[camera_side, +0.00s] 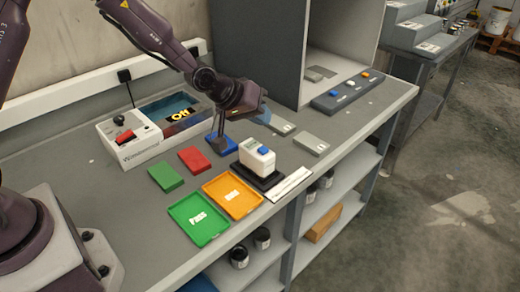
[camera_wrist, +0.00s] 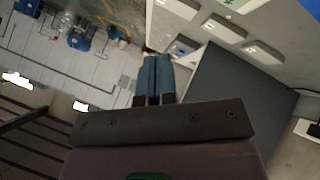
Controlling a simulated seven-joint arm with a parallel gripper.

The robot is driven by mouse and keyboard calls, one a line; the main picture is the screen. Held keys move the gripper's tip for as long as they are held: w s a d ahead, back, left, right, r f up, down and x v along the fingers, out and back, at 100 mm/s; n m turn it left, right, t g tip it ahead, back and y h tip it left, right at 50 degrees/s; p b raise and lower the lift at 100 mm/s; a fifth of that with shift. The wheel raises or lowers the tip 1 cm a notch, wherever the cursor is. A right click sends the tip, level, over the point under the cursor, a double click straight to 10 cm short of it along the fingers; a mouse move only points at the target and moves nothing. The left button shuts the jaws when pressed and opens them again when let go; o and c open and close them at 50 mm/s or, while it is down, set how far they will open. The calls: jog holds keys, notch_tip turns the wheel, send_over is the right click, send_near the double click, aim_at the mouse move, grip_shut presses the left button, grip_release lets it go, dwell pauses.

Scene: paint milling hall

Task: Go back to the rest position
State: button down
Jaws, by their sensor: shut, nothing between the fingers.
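My gripper (camera_side: 264,114) is above the grey workbench (camera_side: 130,212) in the side view, apart from the things on the bench. Its blue fingers point to the right, toward the open end of the bench. In the wrist view my gripper (camera_wrist: 155,62) shows its two blue fingers side by side, closed together with nothing between them. The arm reaches in from the upper left. No rest mark or stand for the arm can be made out.
Below stand a white device with a blue button (camera_side: 257,155), green tray (camera_side: 198,217), orange tray (camera_side: 233,195), and red (camera_side: 194,160), green (camera_side: 165,177) and blue (camera_side: 222,144) blocks. A white box with a display (camera_side: 130,138), a button strip (camera_side: 348,91) and a grey booth (camera_side: 340,30) are nearby.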

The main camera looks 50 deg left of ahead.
jog(key=s+a+m+g+y, duration=0.25)
jog(key=s+g, duration=0.25)
jog(key=s, duration=0.4)
jog(key=s+a+r+m+t, duration=0.1)
jog(key=s+r+m, duration=0.1)
jog(key=s+r, duration=1.6)
jog(key=shift+s+r+m+t, duration=0.35)
jog(key=shift+s+r+t, duration=0.05)
jog(key=shift+s, duration=1.25)
